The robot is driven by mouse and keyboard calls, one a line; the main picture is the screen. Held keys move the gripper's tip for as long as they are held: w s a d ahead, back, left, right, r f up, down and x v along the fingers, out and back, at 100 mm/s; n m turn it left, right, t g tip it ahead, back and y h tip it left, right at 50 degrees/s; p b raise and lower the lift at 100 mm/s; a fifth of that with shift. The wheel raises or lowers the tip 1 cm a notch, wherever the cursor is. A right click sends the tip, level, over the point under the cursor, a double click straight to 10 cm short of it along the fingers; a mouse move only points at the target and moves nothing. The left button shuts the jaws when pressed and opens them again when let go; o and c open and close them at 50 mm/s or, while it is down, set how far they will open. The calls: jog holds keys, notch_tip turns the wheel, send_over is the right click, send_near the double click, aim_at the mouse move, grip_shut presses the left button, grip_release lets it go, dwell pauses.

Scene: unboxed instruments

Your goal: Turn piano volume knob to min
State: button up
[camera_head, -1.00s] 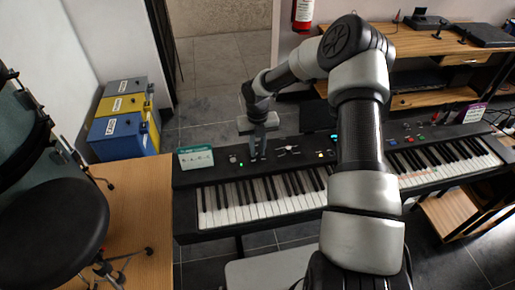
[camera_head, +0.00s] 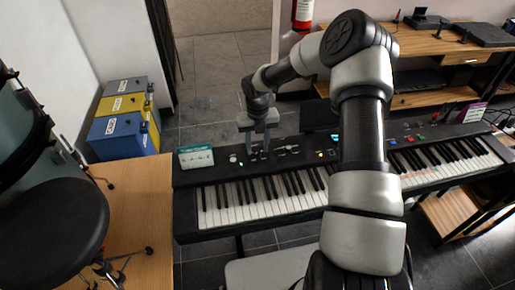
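The black piano keyboard (camera_head: 185,208) stands across the middle of the view, its control panel along the far edge. A small pale round knob (camera_head: 233,158) shows on the left of that panel, by the card. I cannot read any label, so I cannot tell which control is the volume knob. My gripper (camera_head: 258,150) points down over the panel just right of this pale knob. Its two fingers are apart, with a gap between them. The panel right at and behind the fingertips is partly hidden, and whether they touch it is unclear.
A teal and white card (camera_head: 195,157) stands at the panel's left end. Stacked grey, yellow and blue cases (camera_head: 124,137) are at left. A wooden desk (camera_head: 425,42) is behind right. A black round drum or seat (camera_head: 50,235) is front left. My arm hides the piano's middle.

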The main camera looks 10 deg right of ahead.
aim_at(257, 152)
notch_tip(257, 152, up, 16)
dwell(0.3)
dwell(0.3)
